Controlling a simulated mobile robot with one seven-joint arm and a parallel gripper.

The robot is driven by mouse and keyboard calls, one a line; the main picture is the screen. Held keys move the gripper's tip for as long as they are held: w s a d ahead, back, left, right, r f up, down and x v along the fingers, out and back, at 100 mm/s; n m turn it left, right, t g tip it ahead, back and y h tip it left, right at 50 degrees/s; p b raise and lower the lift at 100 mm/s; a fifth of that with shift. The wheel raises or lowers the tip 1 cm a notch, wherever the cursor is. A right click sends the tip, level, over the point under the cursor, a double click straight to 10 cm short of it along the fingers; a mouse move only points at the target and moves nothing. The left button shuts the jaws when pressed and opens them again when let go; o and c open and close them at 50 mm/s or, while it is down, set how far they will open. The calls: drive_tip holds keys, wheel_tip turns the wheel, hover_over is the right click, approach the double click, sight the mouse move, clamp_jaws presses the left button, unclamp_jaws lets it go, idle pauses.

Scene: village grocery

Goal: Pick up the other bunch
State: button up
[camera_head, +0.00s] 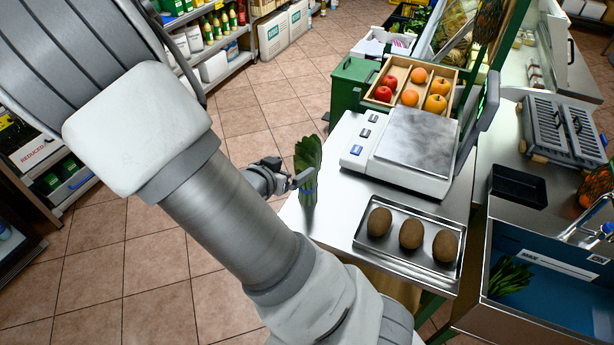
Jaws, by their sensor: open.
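One bunch of long green leaves (307,162) with a blue band stands upright at the left edge of the metal counter. My gripper (293,181) is open right beside it, on its left; whether the fingers touch or surround the bunch I cannot tell. Another green bunch (510,277) lies in the blue-walled bin (560,262) at the lower right, well away from my gripper.
A scale (418,138) stands on the counter (335,205). In front of it is a metal tray (385,247) with three brown kiwis. Behind is a wooden crate (412,63) of apples and oranges. A black tray (518,187) and grey crate (562,130) are at right.

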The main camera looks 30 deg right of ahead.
drive_tip(key=b+x, duration=0.1)
drive_tip(key=x, duration=0.9)
drive_tip(key=shift+d+b, duration=0.3)
drive_tip(key=shift+d, duration=0.05)
drive_tip(key=shift+w, duration=0.1)
clamp_jaws()
